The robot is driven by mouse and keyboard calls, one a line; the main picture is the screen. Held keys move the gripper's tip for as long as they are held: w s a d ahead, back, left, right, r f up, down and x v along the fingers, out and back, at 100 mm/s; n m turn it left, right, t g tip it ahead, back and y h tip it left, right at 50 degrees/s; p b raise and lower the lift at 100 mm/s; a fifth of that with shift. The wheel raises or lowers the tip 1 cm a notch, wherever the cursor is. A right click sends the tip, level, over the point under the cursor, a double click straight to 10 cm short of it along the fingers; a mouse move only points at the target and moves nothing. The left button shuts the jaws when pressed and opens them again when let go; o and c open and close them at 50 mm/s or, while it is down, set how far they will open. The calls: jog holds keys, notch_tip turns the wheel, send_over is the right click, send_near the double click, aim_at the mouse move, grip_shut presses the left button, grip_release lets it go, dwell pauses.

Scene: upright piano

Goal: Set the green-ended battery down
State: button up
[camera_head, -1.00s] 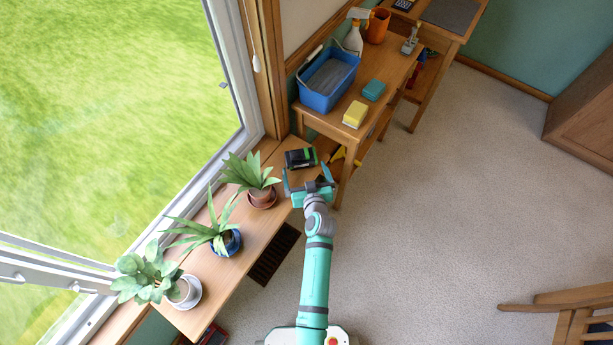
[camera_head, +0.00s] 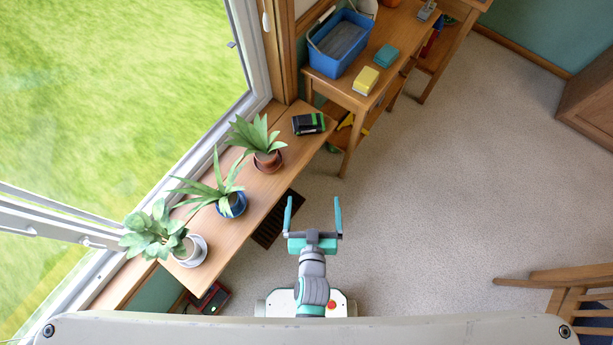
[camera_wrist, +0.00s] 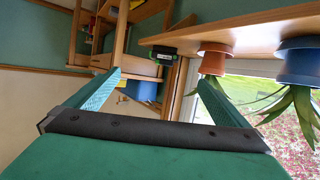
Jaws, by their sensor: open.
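The battery (camera_head: 309,123), black with green at its end, lies on the wooden window shelf (camera_head: 215,259) at its far end, just past the terracotta plant pot. It also shows small in the wrist view (camera_wrist: 165,51), at the shelf's edge. My gripper (camera_head: 314,205) is open and empty, with its two teal fingers spread wide. It is over the carpet in front of the shelf, well apart from the battery.
Several potted plants stand along the shelf, the nearest to the battery in a terracotta pot (camera_head: 268,162). A wooden table (camera_head: 345,93) beyond holds a blue basin (camera_head: 340,44), a yellow sponge (camera_head: 366,80) and a teal sponge (camera_head: 387,55). The carpet (camera_head: 440,190) to the right is clear.

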jog(key=s+a+r+t, duration=0.1)
jog(key=s+a+r, duration=0.1)
jog(key=s+r, duration=1.2)
jog(key=shift+r, duration=0.5)
